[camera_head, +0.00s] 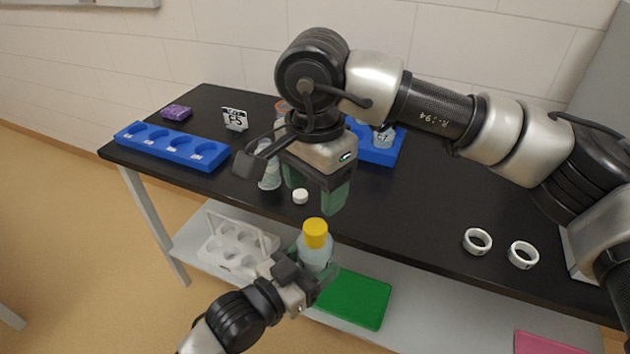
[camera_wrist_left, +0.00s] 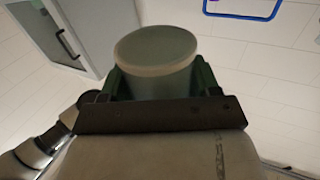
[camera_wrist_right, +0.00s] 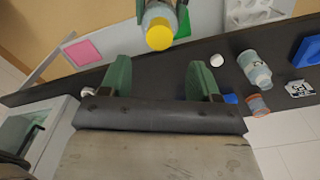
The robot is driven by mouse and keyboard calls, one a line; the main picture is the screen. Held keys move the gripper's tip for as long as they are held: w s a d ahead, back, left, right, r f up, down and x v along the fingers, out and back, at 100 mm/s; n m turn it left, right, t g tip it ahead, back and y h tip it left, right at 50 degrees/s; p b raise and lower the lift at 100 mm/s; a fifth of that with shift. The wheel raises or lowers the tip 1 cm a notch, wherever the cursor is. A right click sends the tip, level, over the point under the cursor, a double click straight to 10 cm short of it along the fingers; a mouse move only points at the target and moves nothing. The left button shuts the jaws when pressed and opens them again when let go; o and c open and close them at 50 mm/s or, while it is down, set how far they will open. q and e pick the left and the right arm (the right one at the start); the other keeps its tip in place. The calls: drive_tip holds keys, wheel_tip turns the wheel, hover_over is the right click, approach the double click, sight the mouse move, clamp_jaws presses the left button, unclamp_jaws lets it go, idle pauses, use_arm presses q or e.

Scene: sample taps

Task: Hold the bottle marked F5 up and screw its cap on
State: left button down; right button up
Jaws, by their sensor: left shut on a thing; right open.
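A clear bottle (camera_head: 314,252) with a yellow cap (camera_head: 315,227) on top is held roughly upright in front of the table edge. My left gripper (camera_head: 313,274) is shut on it. In the left wrist view the bottle's round base (camera_wrist_left: 155,48) sits between the green fingers. No F5 mark is readable on the bottle; how tightly the cap sits cannot be told. My right gripper (camera_head: 316,190) is open and empty above the cap, fingers pointing down. In the right wrist view the yellow cap (camera_wrist_right: 160,35) lies beyond the fingertips, apart from them.
Below are a white rack (camera_head: 235,245) and green mat (camera_head: 350,298) on the lower shelf.

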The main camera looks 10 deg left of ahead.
sight(315, 226)
wheel_tip(315, 226, down, 8)
drive_tip(key=shift+r, duration=0.1)
idle(0.4)
drive_tip(key=c, duration=1)
drive_tip(key=m, duration=0.8)
drive_tip(key=o, duration=1)
drive_tip(key=shift+r, duration=2.3)
